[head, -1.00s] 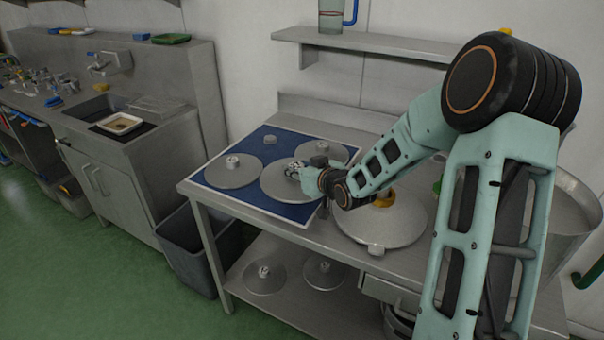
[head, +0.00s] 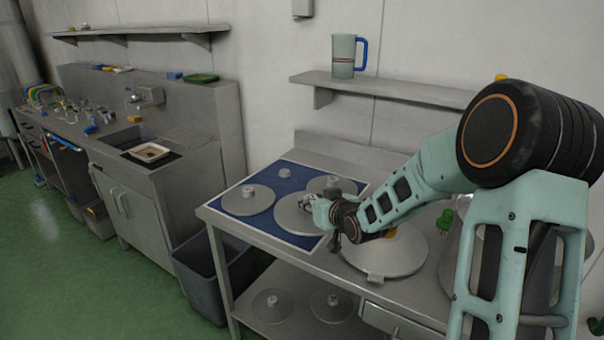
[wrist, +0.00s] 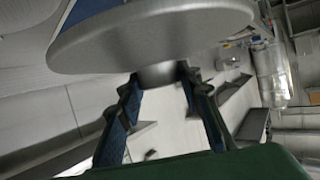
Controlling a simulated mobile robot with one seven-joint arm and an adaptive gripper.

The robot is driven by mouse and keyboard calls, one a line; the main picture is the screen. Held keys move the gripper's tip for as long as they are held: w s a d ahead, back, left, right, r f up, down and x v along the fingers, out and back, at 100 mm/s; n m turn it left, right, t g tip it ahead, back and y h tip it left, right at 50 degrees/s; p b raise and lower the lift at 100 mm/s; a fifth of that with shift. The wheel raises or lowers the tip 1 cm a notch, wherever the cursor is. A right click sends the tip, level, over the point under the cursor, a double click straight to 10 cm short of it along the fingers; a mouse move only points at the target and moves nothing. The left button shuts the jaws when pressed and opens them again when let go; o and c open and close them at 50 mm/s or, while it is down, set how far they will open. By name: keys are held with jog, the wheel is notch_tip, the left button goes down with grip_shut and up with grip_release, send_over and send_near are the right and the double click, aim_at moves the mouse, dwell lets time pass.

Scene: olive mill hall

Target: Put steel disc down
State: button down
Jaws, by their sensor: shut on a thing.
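A steel disc (head: 293,222) with a central hub lies at or just over the front right part of a blue mat (head: 294,171) with a pale border on the steel table. My gripper (head: 309,203) is at its hub. In the wrist view the disc (wrist: 150,35) shows as a grey plate, and my gripper (wrist: 160,82) has its two fingers shut on the hub. I cannot tell whether the disc touches the mat. A second disc (head: 247,203) lies on the mat's left, and a third disc (head: 322,184) lies behind, partly hidden by the held disc and my gripper.
A large round steel lid (head: 400,255) lies right of the mat, under my arm. Two more discs (head: 272,310) are on the lower shelf. A jug (head: 344,56) stands on the wall shelf. A grey bin (head: 215,275) stands left of the table (head: 255,235).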

jog(key=s+d+r+m+h+p, duration=0.1)
jog(key=s+d+r+h+p, duration=0.1)
jog(key=r, duration=0.4)
jog(key=s+d+r+m+h+p, duration=0.2)
jog(key=s+d+r+p, duration=0.1)
jog(key=s+r, duration=0.3)
jog(key=shift+d+t+p, duration=0.4)
jog(key=shift+p, duration=0.3)
